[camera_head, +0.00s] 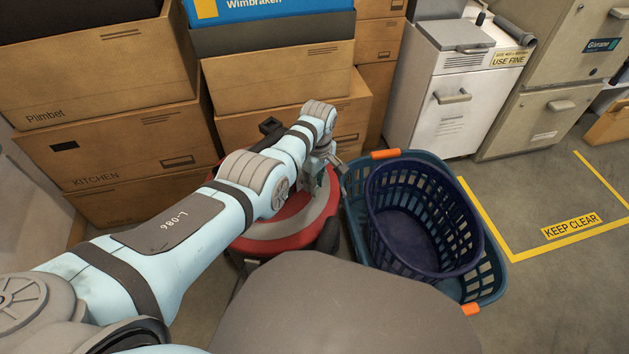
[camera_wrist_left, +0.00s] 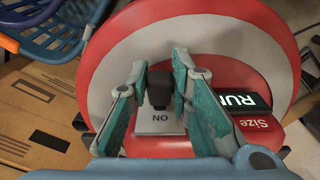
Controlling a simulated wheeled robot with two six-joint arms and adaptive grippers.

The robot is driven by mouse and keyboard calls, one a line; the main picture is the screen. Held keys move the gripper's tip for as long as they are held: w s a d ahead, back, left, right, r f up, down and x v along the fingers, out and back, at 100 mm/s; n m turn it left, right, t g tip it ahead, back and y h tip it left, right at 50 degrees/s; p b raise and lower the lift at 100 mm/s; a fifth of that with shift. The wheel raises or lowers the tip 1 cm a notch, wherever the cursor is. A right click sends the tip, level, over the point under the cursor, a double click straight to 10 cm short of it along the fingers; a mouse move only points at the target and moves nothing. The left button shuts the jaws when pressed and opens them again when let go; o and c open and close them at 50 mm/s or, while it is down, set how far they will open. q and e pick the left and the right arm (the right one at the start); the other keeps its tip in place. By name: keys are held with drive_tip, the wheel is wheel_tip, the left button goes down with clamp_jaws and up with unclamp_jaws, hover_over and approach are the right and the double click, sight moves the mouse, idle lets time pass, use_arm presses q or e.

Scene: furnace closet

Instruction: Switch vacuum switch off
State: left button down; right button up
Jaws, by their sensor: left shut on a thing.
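The vacuum (camera_head: 268,246), with a round red and grey top, stands on the floor below my left arm. In the left wrist view its lid (camera_wrist_left: 218,45) fills the middle. A black switch (camera_wrist_left: 159,92) stands up from a pale plate (camera_wrist_left: 158,121) on it, with "ON" shown upside down. My left gripper (camera_head: 322,180) is down at the vacuum's top. In the left wrist view its teal fingers (camera_wrist_left: 160,72) are on either side of the switch, shut on it. The arm hides much of the vacuum in the head view. My right gripper is not in view.
Nested laundry baskets (camera_head: 487,262) stand close to the vacuum's right. Cardboard boxes (camera_head: 120,147) are stacked behind and to the left. A white cabinet (camera_head: 437,100) is at the back. Clear floor lies inside yellow tape marked "KEEP CLEAR" (camera_head: 570,225).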

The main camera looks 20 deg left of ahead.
use_arm(q)
drive_tip(key=shift+s+d+f+t+y+p, duration=0.1)
drive_tip(key=shift+d+f+t+y+p, duration=0.2)
drive_tip(key=shift+y, duration=0.25)
drive_tip(key=shift+s+d+f+t+y+p, duration=0.1)
drive_tip(key=shift+f+y+p, duration=0.05)
drive_tip(key=shift+y+p, duration=0.35)
drive_tip(key=shift+f+t+y+b, duration=0.5)
drive_tip(key=shift+f+y+b, duration=0.35)
drive_tip(key=shift+y+b, duration=0.3)
drive_tip(key=shift+a, duration=0.1)
drive_tip(key=shift+r, duration=0.15)
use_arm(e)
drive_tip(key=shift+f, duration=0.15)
use_arm(q)
drive_tip(key=c, duration=1.4)
unclamp_jaws()
drive_tip(key=shift+c, duration=0.2)
drive_tip(key=shift+r, duration=0.15)
drive_tip(key=shift+w+r+y, duration=0.1)
drive_tip(key=shift+r+y, duration=0.2)
drive_tip(key=shift+r, duration=0.05)
wheel_tip(320, 180, up, 9)
drive_tip(key=shift+r, duration=0.1)
